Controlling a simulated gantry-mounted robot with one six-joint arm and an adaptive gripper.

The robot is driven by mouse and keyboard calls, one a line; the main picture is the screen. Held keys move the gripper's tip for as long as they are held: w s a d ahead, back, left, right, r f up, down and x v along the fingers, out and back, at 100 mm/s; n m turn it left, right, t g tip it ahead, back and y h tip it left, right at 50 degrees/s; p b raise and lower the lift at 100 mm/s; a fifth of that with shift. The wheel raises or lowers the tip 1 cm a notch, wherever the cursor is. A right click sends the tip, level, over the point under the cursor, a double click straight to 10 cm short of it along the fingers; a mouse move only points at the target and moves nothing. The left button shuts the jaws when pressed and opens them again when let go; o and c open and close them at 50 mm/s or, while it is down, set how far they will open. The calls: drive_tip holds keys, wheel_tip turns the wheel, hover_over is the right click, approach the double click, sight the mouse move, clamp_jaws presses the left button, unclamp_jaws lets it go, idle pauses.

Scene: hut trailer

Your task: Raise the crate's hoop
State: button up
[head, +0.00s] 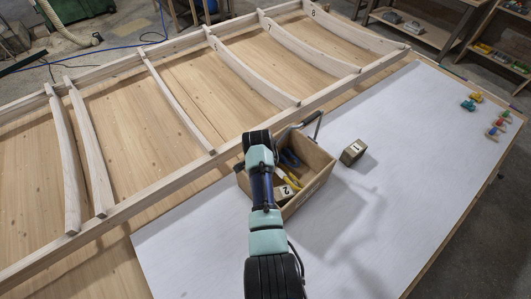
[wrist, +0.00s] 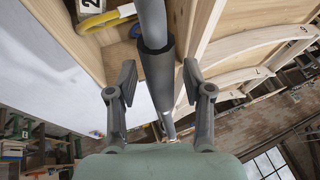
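The wooden crate (head: 316,183) stands on the white board, close to the framed panel, with tools inside. Its grey metal hoop (head: 299,127) shows at the crate's far side, partly hidden by my arm. In the wrist view, the hoop's dark grip sleeve (wrist: 157,75) runs between the two fingers of my gripper (wrist: 158,88). The fingers are open, one on each side of the sleeve, with visible gaps. The head view hides the fingers behind my arm. The crate's wall also shows in the wrist view (wrist: 83,42).
The crate holds a block marked 2 (head: 284,191) and yellow-handled (head: 293,180) and blue-handled tools (head: 290,158). A block marked 1 (head: 353,152) stands to its right. The ribbed wooden panel (head: 185,85) lies behind. Small coloured items (head: 468,104) sit far right; the board's right half is mostly clear.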

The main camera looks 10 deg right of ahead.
drive_tip(key=shift+r, duration=0.15)
drive_tip(key=v, duration=1.1)
drive_tip(key=shift+s+r, duration=0.2)
drive_tip(key=shift+r, duration=0.15)
drive_tip(key=s+a+r+n+t+y+p, duration=0.1)
drive_tip(key=s+a+r+n+t+p, duration=0.2)
drive_tip(key=s+r+n, duration=0.3)
drive_tip(key=s+a+r+n+t+y+p, duration=0.1)
drive_tip(key=s+a+r+n+t+p, duration=0.3)
drive_tip(key=s+r, duration=0.6)
drive_tip(key=s+a+n, duration=0.1)
drive_tip(key=s+n, duration=0.1)
drive_tip(key=s, duration=0.1)
drive_tip(key=shift+s+r+n, duration=0.25)
drive_tip(key=shift+s+n, duration=0.15)
idle(0.4)
